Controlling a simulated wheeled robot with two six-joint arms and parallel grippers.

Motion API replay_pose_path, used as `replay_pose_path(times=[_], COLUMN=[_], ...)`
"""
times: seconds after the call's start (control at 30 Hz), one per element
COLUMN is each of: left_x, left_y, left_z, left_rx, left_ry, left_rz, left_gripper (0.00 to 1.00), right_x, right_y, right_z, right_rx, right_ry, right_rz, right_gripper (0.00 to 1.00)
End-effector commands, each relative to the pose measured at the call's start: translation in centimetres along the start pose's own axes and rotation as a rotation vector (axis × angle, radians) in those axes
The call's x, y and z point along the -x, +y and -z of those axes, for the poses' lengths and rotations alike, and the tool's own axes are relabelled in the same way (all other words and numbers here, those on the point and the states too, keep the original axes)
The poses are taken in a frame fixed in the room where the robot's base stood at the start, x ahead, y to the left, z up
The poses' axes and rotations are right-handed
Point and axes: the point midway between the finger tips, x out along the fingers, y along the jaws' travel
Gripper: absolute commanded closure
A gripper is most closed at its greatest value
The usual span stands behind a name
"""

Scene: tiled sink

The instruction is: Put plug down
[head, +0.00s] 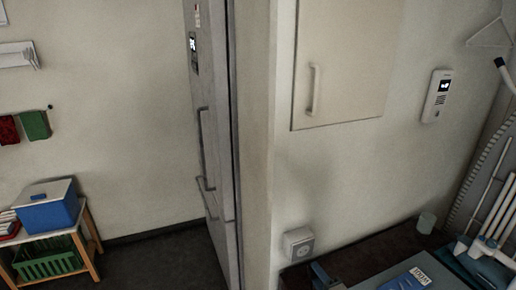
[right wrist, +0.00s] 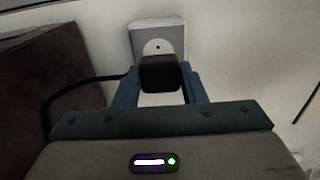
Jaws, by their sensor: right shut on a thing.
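A black plug (right wrist: 160,73) is between the blue fingers of my right gripper (right wrist: 160,80) in the right wrist view. The gripper is shut on it, and a black cable runs from it to the left. A white wall socket (right wrist: 158,38) is just behind the plug; the plug overlaps its lower part, and I cannot tell the gap between them. In the head view the socket (head: 299,243) is low on the wall, and my right gripper (head: 322,273) shows at the bottom edge, below and right of it. The plug is not clear there. My left gripper is not in view.
A brown surface (right wrist: 50,80) stands left of the gripper in the right wrist view. In the head view a cup (head: 427,223) and cleaning tools (head: 490,245) are at the right. A shelf with a blue box (head: 48,212) is far left.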

Motion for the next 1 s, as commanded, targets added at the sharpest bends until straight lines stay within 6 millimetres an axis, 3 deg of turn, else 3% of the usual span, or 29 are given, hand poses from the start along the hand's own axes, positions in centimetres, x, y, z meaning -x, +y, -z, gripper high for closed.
replay_pose_path(times=[0.2,0.4,0.7,1.0], left_x=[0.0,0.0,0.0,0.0], left_y=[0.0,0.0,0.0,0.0], left_z=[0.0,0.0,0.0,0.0], left_rx=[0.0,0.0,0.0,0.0], left_ry=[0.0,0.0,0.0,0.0], left_rz=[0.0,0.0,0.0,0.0], left_gripper=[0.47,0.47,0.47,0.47], right_x=[3.4,7.2,12.8,15.1], right_y=[-2.1,-5.0,-10.1,-12.3], right_z=[-3.2,-4.9,-5.0,-4.6], right_rx=[-0.003,-0.005,-0.004,-0.002], right_ry=[0.038,0.119,0.274,0.344], right_rz=[-0.018,-0.024,-0.006,0.009], right_gripper=[0.99,0.99,0.99,0.99])
